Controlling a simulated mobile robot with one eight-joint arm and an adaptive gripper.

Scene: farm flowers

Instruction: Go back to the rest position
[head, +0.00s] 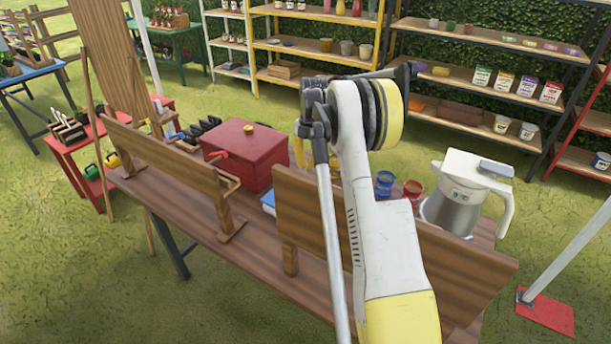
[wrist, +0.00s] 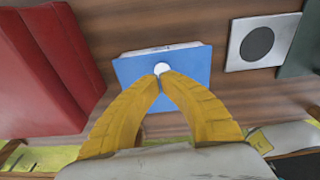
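My gripper has two yellow fingers, and their tips (wrist: 160,76) meet in the wrist view. They look shut, with nothing clearly held between them. Just beyond the tips is a small white round spot (wrist: 163,67) on a blue flat box or book (wrist: 135,72); I cannot tell whether the tips touch it. In the head view my arm rises over the wooden table (head: 185,192), and one yellow finger (head: 299,152) shows at its end. Most of the gripper is hidden behind my arm. The blue item (head: 268,203) lies below, partly hidden.
A red box (head: 240,158) stands left of my arm. A blue jar (head: 384,186), a red jar (head: 413,192) and a white-and-grey jug (head: 462,195) stand right. Wooden boards (head: 300,222) edge the near side. Shelves (head: 500,78) stand behind; grass lies around.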

